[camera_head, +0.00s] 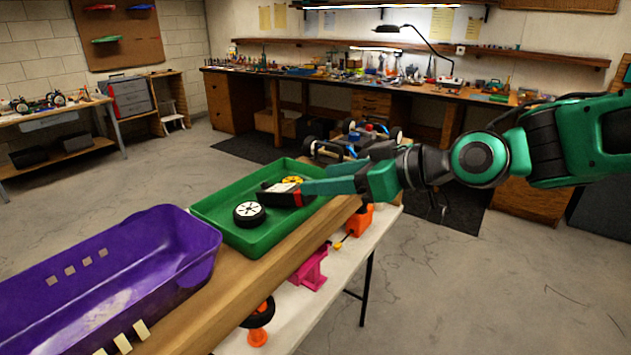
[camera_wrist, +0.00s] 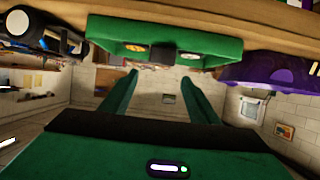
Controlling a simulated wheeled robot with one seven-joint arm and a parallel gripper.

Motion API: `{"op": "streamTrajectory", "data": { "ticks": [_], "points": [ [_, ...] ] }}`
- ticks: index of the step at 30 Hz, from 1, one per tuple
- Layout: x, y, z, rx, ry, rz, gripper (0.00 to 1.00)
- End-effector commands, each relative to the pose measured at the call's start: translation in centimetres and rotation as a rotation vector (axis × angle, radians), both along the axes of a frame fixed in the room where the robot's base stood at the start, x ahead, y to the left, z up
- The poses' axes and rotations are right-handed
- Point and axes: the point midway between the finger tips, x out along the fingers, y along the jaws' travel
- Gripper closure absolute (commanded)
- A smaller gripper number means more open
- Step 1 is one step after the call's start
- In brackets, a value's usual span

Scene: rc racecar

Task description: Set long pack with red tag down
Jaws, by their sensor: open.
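The long dark pack (camera_head: 274,198) with a red tag (camera_head: 298,197) at its right end is in the green tray (camera_head: 208,222), between a black wheel with a white hub and a yellow wheel. In the wrist view a dark block, likely the pack (camera_wrist: 163,58), shows in the tray between the two wheels. My gripper (camera_head: 308,188) reaches in from the right over the tray's right side, its tips beside the red-tagged end. In the wrist view my gripper's fingers (camera_wrist: 159,78) stand apart with nothing seen between them. Whether they touch the pack is unclear.
The white-hub wheel (camera_head: 249,214) and yellow wheel (camera_head: 292,181) lie in the tray. A purple bin (camera_head: 190,275) stands left of it. The wooden shelf (camera_head: 255,275) runs along the front, with a magenta part (camera_head: 312,270) below. A racecar (camera_head: 345,146) is behind.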

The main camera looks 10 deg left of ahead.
Motion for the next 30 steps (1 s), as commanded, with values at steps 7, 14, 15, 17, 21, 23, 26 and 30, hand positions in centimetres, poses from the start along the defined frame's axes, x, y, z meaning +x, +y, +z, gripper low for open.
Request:
{"op": "streamTrajectory", "data": {
  "ticks": [7,14,15,17,21,23,26,30],
  "points": [
    [-0.3,-0.7,0.3,0.000,0.000,0.000,0.45],
    [0.4,-2.3,-0.5,-0.033,0.018,-0.038,0.45],
    [0.8,-3.7,-1.2,-0.059,0.035,-0.068,0.45],
    [1.6,-6.7,-2.5,-0.113,0.071,-0.134,0.45],
    [2.6,-17.2,-6.5,-0.267,0.223,-0.369,0.45],
    [2.0,-22.2,-8.2,-0.325,0.307,-0.485,0.45],
    [-0.3,-30.3,-10.5,-0.400,0.461,-0.687,0.45],
    [-6.5,-40.4,-13.1,-0.458,0.712,-0.983,0.45]
  ]
}}
